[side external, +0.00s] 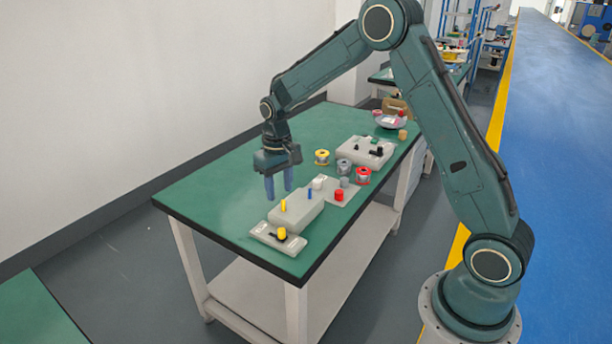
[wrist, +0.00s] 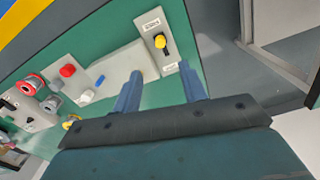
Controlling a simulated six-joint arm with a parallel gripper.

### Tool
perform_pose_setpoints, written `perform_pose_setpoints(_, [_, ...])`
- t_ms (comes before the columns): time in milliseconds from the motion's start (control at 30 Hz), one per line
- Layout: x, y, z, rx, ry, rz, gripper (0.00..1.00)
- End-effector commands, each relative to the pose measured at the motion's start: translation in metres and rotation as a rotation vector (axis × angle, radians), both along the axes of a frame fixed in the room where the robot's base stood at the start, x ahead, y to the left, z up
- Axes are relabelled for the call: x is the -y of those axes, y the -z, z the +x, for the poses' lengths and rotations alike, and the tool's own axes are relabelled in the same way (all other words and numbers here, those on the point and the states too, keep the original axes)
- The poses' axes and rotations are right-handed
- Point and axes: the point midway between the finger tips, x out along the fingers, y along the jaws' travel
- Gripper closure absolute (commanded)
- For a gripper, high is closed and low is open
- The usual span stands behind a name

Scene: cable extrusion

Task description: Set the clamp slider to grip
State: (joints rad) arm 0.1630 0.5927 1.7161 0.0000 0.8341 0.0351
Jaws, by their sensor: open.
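The clamp slider is probably the yellow knob (side external: 281,234) on a small pale plate (side external: 263,234) with a dark slot, at the near end of the green table. In the wrist view the yellow knob (wrist: 160,41) sits on the labelled plate (wrist: 152,24), with a black part beside it. The label text is too small to read. My gripper (side external: 279,190) is open and empty, pointing down above the table, higher than the knob and set back from it. In the wrist view the knob shows beyond the gap between my fingertips (wrist: 160,72).
A red knob (side external: 339,195), spools (side external: 363,175) and another control box (side external: 366,151) stand farther back. The table's left side (side external: 215,190) is clear.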

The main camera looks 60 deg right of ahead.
Motion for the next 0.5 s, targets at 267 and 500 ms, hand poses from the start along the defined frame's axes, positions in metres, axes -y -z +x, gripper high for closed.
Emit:
perform_pose_setpoints(267, [0.000,0.005,0.000,0.000,0.000,0.000,0.58])
perform_pose_setpoints(500, [0.000,0.026,0.000,-0.001,-0.001,0.000,0.58])
